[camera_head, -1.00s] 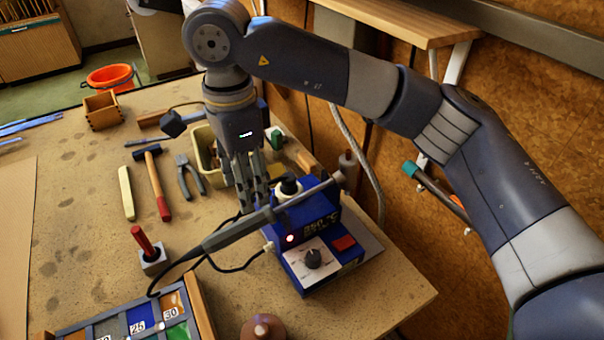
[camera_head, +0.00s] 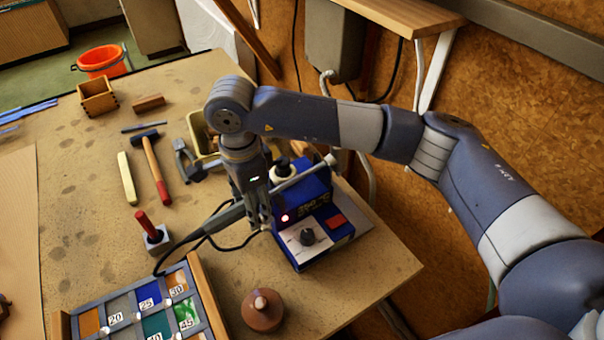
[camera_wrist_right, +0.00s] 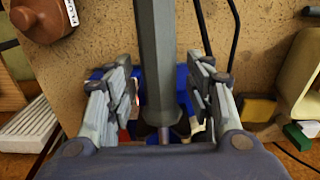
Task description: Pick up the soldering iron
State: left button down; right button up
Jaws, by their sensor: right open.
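The soldering iron has a dark grey handle (camera_head: 226,217) lying aslant at the left of the blue soldering station (camera_head: 335,232); a cable loops from its lower-left end. Part of the iron is hidden behind my right gripper (camera_head: 259,217), which points down over it. In the right wrist view the grey handle (camera_wrist_right: 157,45) runs lengthwise between the two spread fingers of my right gripper (camera_wrist_right: 160,92). Gaps show on both sides of the handle, so the fingers are around it but not closed on it. My left gripper is not in view.
A red-handled tool in a block (camera_head: 153,234), a hammer (camera_head: 156,172) and a pale bin (camera_head: 200,136) lie left and behind. A shelf (camera_head: 400,18) overhangs the back right.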

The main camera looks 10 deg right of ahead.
grip_shut()
jog(key=shift+r, duration=0.1)
